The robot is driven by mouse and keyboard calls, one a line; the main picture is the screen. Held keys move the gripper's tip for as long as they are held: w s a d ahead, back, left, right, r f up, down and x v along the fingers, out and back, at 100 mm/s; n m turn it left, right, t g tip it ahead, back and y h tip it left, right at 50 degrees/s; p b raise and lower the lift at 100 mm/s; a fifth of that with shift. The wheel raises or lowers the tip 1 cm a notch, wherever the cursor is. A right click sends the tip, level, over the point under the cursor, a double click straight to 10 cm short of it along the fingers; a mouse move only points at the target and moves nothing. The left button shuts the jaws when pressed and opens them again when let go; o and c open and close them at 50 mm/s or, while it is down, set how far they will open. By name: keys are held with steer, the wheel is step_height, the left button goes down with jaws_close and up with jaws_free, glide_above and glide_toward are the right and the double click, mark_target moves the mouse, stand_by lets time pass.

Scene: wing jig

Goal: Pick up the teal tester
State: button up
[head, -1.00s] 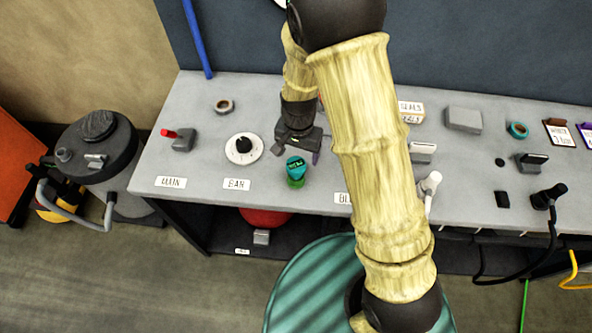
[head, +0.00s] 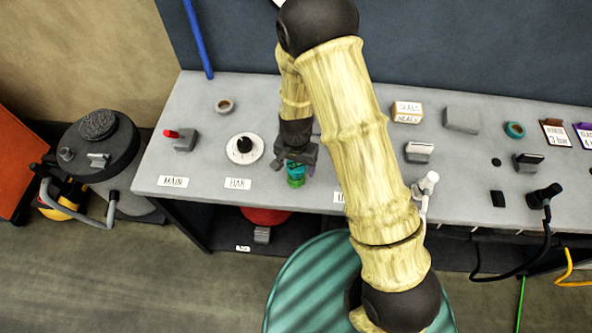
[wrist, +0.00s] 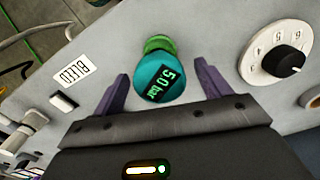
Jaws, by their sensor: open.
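The teal tester (head: 296,168) stands near the front edge of the grey bench, partly covered by my gripper in the head view. In the wrist view the tester (wrist: 162,76) has a round teal head with a display reading "5.0 bar" and a green part behind it. My gripper (wrist: 160,80) is open, with one purple finger on each side of the tester's head and a visible gap on both sides. In the head view my gripper (head: 297,160) is right at the tester. I cannot tell its exact height over the bench.
A white numbered dial (head: 244,149) with a black knob sits just left of the tester. A grey block with a red lever (head: 180,138) is farther left. A white-topped fitting (head: 427,184) stands right of my arm. The bench's front edge is close.

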steer(key=c, duration=1.1)
steer(key=shift+r, duration=0.2)
step_height(320, 180, up, 10)
steer(key=shift+f+b, duration=0.15)
steer(key=shift+b, duration=1.05)
steer(key=shift+r+p, duration=1.5)
steer(key=shift+r, duration=0.05)
